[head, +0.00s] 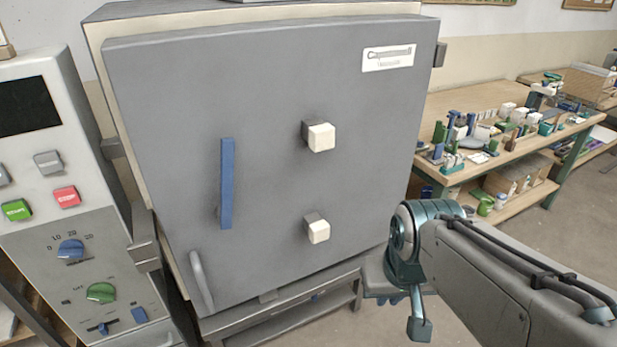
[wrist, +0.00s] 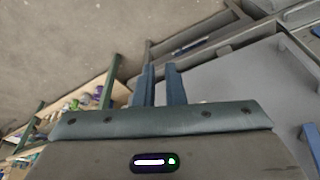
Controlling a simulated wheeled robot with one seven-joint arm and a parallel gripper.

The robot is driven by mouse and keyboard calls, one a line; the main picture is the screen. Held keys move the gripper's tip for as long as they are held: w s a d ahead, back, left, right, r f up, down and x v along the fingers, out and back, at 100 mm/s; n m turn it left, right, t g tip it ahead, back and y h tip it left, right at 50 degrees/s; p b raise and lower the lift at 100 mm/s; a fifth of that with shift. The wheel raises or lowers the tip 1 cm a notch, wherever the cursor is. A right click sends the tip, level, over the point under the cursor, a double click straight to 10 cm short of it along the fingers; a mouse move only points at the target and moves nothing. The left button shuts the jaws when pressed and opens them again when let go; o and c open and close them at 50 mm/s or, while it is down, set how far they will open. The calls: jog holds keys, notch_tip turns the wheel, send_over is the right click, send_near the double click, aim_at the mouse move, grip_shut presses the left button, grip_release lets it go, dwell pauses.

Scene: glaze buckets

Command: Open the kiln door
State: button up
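The kiln door (head: 270,90) is a large grey panel filling the middle of the head view, and it looks shut against the kiln body (head: 93,40). A blue upright bar (head: 227,183) and a curved grey handle (head: 202,280) are on its left part. Two pale square knobs (head: 319,136) stick out near its middle. My gripper (head: 407,308) is at the lower right of the door, apart from both bar and handle. In the wrist view its two blue fingers (wrist: 160,70) stand a small gap apart with nothing between them. The door (wrist: 245,90) also shows there at right.
A control panel (head: 65,220) with buttons and dials stands left of the door. A low grey stand (head: 300,310) is under the kiln. A wooden workbench (head: 470,165) crowded with small items is at the right. The floor (head: 560,240) between is clear.

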jog(key=o, duration=0.4)
jog(key=shift+o, duration=0.2)
jog(key=w+a+f+n+t+b, duration=0.1)
jog(key=w+f+t+b, duration=0.4)
jog(key=w+f+b, duration=0.35)
jog(key=n+t+y+b, duration=0.1)
jog(key=n+y+b, duration=1)
jog(key=y+b, duration=0.5)
send_near(206, 286)
jog(key=shift+h, duration=0.3)
jog(key=p+x, duration=0.1)
jog(key=p, duration=0.1)
jog(key=p+x, duration=0.2)
jog(key=r+p+x, duration=0.1)
jog(key=p+x, duration=0.1)
jog(key=p, duration=0.1)
jog(key=shift+a, duration=0.3)
jog(key=b+x, duration=0.1)
jog(key=x, duration=0.4)
jog(key=shift+w+a+f, duration=0.15)
jog(key=shift+w+f, duration=0.05)
